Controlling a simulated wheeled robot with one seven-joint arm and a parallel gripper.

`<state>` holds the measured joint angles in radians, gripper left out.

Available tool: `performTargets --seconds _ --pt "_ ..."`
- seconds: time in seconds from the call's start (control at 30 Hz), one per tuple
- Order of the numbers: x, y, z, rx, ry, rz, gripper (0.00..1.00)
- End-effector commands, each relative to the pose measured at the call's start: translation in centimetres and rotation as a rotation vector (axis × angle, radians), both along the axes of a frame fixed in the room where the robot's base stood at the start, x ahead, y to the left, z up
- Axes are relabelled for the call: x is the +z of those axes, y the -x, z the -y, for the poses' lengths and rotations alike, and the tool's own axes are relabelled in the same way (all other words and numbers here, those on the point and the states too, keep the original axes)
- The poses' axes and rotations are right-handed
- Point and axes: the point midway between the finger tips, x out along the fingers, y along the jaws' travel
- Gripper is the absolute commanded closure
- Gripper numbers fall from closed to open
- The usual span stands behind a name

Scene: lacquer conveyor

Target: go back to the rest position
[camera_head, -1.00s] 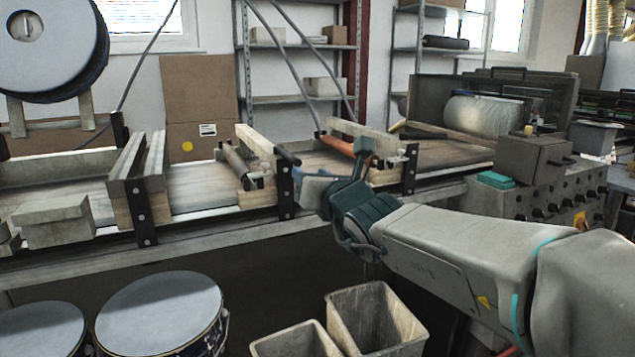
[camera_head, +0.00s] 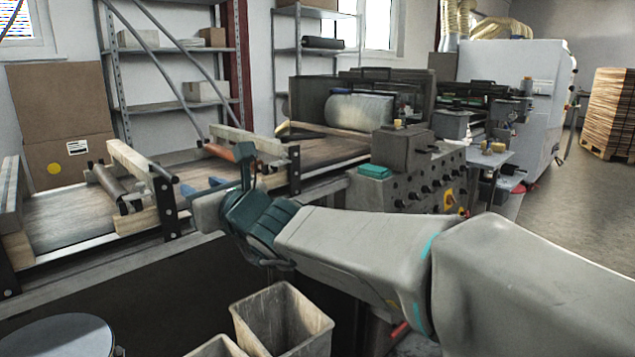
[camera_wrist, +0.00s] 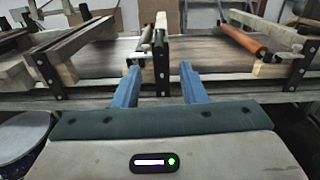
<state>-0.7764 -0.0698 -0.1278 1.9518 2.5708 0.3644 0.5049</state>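My gripper shows in the wrist view (camera_wrist: 160,88) with its two blue fingers apart and nothing between them. In the head view my gripper (camera_head: 207,188) is at the end of my arm, in front of the near edge of the conveyor (camera_head: 75,210). The conveyor also shows ahead of the fingers in the wrist view (camera_wrist: 190,65). A dark upright bracket of its frame stands beyond the gap between the fingers. In the head view the fingers are partly hidden by my wrist.
Two open bins (camera_head: 283,318) stand on the floor below my arm. A drum (camera_head: 58,337) is at the lower left. A control box with knobs (camera_head: 418,172) and a teal block (camera_head: 374,171) are right of the conveyor. Open floor (camera_head: 590,210) lies at the far right, near a wood stack (camera_head: 610,112).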

Motion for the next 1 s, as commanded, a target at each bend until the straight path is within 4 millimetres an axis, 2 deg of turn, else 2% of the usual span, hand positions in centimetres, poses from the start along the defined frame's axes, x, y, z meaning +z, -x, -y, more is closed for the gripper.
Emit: performTargets --seconds 0.03,0.1,0.33,0.67,0.87,1.0 --pt "1.7 0.1 1.1 0.008 0.063 0.064 0.62" --pt "2.5 0.5 2.3 0.033 0.166 0.160 0.62" --pt "3.5 2.6 6.0 0.147 0.514 0.444 0.62" --pt "1.9 6.6 12.5 0.411 1.030 0.745 0.62" --pt "0.0 9.4 17.8 0.636 1.335 0.857 0.62" --pt "-1.2 11.7 22.3 0.829 1.535 0.897 0.62"
